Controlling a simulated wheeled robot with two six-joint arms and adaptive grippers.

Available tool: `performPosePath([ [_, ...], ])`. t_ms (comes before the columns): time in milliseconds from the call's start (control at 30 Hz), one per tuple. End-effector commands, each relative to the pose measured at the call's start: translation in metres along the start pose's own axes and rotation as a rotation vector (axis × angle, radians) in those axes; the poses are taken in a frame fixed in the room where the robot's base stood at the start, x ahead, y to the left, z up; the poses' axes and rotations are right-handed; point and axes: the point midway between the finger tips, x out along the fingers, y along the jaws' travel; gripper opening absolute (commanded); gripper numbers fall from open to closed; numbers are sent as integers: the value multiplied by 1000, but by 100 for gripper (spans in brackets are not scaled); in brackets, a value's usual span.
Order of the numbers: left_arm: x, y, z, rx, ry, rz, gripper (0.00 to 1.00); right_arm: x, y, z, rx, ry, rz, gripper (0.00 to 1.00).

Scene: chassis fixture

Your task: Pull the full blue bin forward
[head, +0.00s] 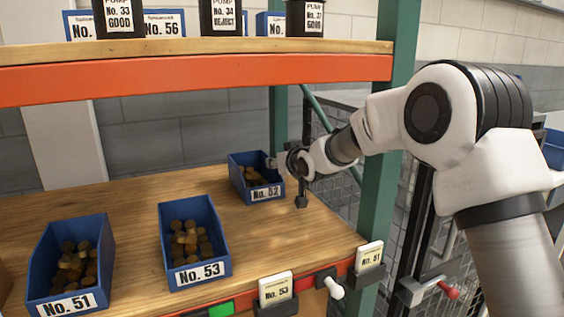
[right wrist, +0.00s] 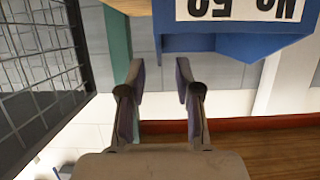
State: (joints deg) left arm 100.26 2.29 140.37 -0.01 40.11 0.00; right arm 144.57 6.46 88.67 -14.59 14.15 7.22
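Three blue bins stand on the wooden lower shelf, each holding several brownish pieces. Bin No. 52 (head: 264,194) is farthest back at the right, bin No. 53 (head: 197,268) is nearer the front edge in the middle, and bin No. 51 (head: 95,290) is at the front left. My right gripper (head: 288,180) is at the right side of bin No. 52, with its fingers apart. In the right wrist view the gripper (right wrist: 159,72) is open and empty, and the bin's blue corner and upside-down label (right wrist: 240,10) show beyond its fingertips. I cannot tell whether it touches. My left gripper is out of view.
A green upright post (head: 383,150) stands right of the shelf, near my right arm. An orange beam (head: 200,83) and upper shelf with black and blue containers hang above. Label holders (head: 276,289) line the front edge. A mesh barrier stands behind at right.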

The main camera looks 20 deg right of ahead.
Motion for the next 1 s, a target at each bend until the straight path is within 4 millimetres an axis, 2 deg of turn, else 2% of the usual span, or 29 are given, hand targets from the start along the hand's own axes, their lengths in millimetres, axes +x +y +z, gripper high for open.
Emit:
performPosePath([
  [100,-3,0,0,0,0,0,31,22,0,0,-1,0,0,33],
  [300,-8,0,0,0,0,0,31,48,0,-1,-1,0,0,33],
  [667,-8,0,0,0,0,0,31,55,0,0,0,1,0,33],
  [700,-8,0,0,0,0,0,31,55,0,0,1,1,0,19],
  [767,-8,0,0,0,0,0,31,55,0,0,1,1,0,0],
  [1000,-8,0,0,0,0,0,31,55,0,0,1,1,0,0],
])
